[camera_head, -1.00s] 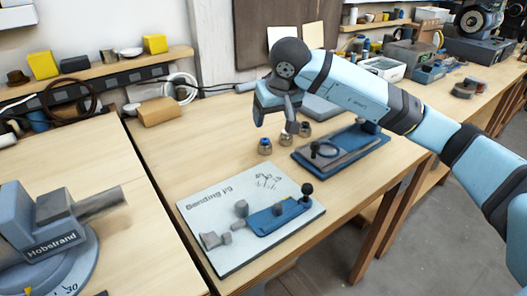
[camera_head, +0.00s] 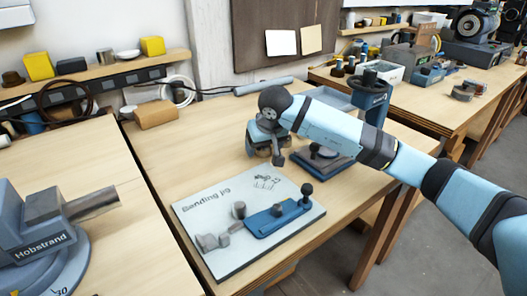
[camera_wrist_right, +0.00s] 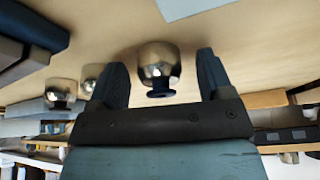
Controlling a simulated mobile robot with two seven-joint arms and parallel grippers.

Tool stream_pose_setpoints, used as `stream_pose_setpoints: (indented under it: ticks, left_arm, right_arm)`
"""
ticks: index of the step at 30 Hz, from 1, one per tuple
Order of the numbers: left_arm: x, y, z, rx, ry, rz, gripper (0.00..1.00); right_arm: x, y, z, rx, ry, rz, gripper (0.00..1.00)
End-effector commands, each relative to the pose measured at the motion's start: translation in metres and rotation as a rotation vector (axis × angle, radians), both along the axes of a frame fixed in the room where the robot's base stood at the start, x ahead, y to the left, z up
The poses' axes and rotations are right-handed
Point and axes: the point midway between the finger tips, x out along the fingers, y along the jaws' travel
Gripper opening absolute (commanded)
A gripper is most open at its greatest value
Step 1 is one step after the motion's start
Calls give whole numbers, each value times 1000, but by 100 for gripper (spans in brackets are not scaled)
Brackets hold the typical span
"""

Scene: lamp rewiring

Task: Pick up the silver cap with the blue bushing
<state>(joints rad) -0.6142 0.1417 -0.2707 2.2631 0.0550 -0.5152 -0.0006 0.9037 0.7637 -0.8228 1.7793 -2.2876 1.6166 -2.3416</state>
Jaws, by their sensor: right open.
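In the right wrist view a silver cap with a dark blue bushing (camera_wrist_right: 158,66) lies on the wooden table between my right gripper's fingers (camera_wrist_right: 160,72). The bushing end faces the gripper's palm. Gaps show on both sides, so the fingers are open around it and do not hold it. Two more silver caps (camera_wrist_right: 60,94) (camera_wrist_right: 91,76) stand to the left in that view. In the head view my right gripper (camera_head: 264,151) points down at the table behind the bending jig board and hides the caps. My left gripper is not in view.
The bending jig board (camera_head: 190,205) lies in front of the right gripper. A blue fixture (camera_head: 325,158) sits close on its right. A tan block (camera_head: 156,113) lies at the back left. A blue Hobstrand machine (camera_head: 45,225) stands at far left. The table left of the gripper is clear.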

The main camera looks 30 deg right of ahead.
Motion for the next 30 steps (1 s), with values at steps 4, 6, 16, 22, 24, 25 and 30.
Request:
stream_pose_setpoints:
  ticks: [4,6,16,22,24,25,30]
  left_arm:
    - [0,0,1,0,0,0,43]
    - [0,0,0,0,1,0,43]
    - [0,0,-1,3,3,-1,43]
    - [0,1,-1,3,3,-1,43]
    - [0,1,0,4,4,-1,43]
    - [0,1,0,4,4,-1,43]
    - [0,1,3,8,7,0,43]
  right_arm:
    - [0,0,0,0,0,0,73]
    - [0,0,0,0,0,0,60]
    - [0,0,1,0,-1,0,17]
    - [0,0,4,0,-2,0,17]
    - [1,0,9,1,-3,0,17]
    - [1,0,12,1,-3,0,17]
    - [1,-1,37,-1,-4,0,17]
